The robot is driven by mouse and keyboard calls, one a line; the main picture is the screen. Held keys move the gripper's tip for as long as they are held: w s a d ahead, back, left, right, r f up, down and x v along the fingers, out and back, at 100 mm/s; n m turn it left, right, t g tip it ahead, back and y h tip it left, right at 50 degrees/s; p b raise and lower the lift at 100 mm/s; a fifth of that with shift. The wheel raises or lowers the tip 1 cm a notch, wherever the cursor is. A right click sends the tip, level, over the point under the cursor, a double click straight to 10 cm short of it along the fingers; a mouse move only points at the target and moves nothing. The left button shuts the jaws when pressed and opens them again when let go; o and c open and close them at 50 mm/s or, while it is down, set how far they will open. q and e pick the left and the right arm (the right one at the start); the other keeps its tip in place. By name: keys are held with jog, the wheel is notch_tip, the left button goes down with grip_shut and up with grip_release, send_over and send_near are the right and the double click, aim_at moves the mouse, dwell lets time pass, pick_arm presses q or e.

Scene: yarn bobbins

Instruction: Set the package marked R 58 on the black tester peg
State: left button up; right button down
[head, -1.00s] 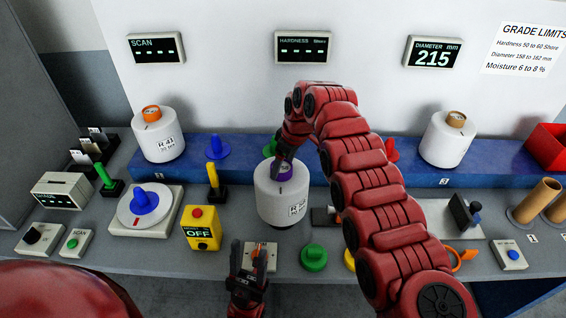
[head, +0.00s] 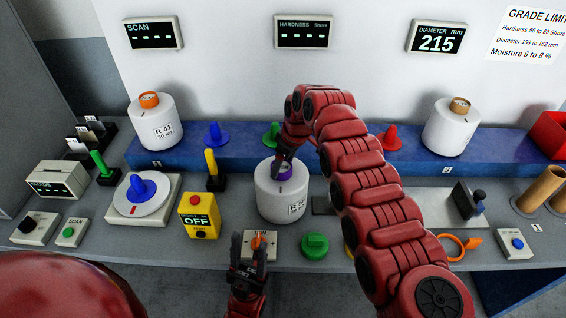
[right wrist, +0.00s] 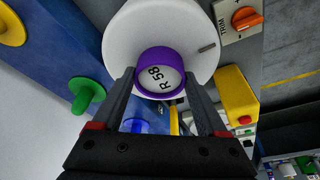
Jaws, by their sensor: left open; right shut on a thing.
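The package marked R 58 is a white bobbin (head: 282,200) with a purple core end (right wrist: 160,72), whose R 58 mark reads in the right wrist view. My right gripper (head: 284,165) is shut on this purple end from above. The bobbin hangs upright over the front of the bench, and I cannot tell whether its bottom touches anything. The black tester peg is not clearly visible; the bobbin and my right arm cover that area. My left gripper (head: 255,248) is open and empty, low at the bench's front edge, by a box with an orange switch (head: 259,242).
A blue shelf (head: 340,160) behind carries bobbin R 41 (head: 153,128), a brown-cored bobbin (head: 450,130) and coloured pegs. A yellow OFF box (head: 200,216) and a green knob (head: 315,245) stand near the held bobbin.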

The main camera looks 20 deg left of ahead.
jog(key=shift+f, duration=0.1)
dwell(0.6)
jog(key=shift+c, duration=1.1)
grip_release()
jog(key=shift+o, duration=1.1)
jog(key=shift+b, duration=0.3)
jog(key=shift+d, duration=0.1)
jog(key=b+v, duration=0.2)
jog(key=v, duration=1.5)
jog(key=shift+s, duration=0.2)
